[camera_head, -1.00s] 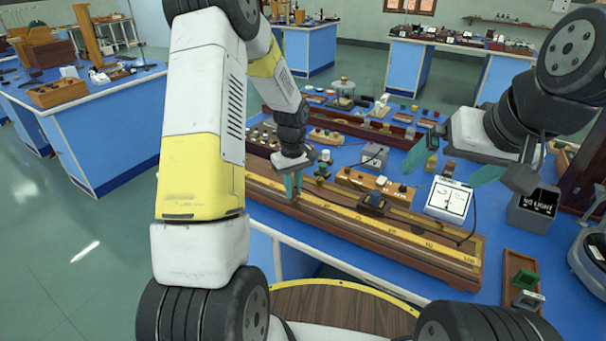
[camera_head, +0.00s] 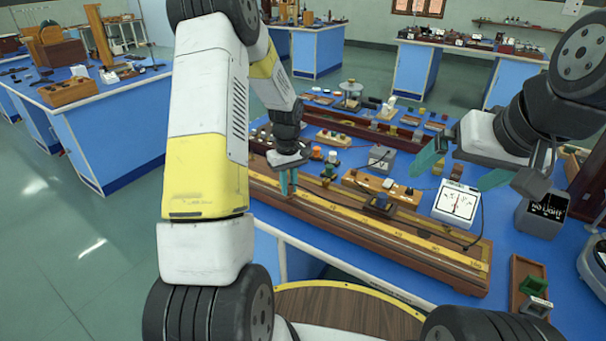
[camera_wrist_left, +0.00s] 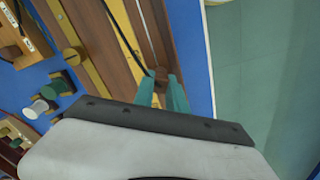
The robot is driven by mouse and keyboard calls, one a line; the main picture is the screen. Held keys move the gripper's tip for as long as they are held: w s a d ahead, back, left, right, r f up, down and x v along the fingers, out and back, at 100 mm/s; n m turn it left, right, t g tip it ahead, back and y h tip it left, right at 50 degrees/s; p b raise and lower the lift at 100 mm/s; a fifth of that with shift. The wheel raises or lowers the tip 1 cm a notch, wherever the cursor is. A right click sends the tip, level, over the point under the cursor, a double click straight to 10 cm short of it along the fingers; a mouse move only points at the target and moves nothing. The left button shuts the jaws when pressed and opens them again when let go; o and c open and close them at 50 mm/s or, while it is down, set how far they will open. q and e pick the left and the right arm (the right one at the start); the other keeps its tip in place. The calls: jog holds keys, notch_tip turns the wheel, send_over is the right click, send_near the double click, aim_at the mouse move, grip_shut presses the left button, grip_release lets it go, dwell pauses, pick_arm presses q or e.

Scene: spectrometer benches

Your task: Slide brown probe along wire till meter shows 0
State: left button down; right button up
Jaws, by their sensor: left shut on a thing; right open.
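The wooden wire board (camera_head: 345,228) with its yellow scale lies along the bench's near edge. My left gripper (camera_head: 288,190) is over the board's left part, fingers pointing down. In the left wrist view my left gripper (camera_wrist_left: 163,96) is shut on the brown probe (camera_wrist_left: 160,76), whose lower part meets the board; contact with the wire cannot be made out. A black lead (camera_wrist_left: 124,36) runs from near the probe. The white meter (camera_head: 456,203) stands behind the board's right part; its needle looks near upright, the exact reading too small. My right gripper (camera_head: 446,178) is open and empty, above the bench near the meter.
A wooden block with terminals (camera_head: 378,188) and a dark box (camera_head: 381,205) are by the board's middle. A grey "NO LIGHT" box (camera_head: 543,212) stands right of the meter. Several small parts crowd the bench behind. The floor (camera_head: 75,240) is clear at left.

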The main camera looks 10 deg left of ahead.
pick_arm(q)
jog(key=shift+w+a, duration=0.4)
jog(key=shift+a, duration=0.7)
jog(key=shift+w+a, duration=0.4)
jog(key=shift+a, duration=0.65)
jog(key=shift+w+a, duration=0.4)
jog(key=shift+a, duration=0.7)
jog(key=shift+a, duration=0.1)
jog(key=shift+s+f, duration=0.2)
jog(key=shift+f, duration=0.15)
dwell(2.0)
jog(key=c, duration=1.3)
grip_release()
jog(key=shift+w+r, duration=0.1)
jog(key=shift+r, duration=0.1)
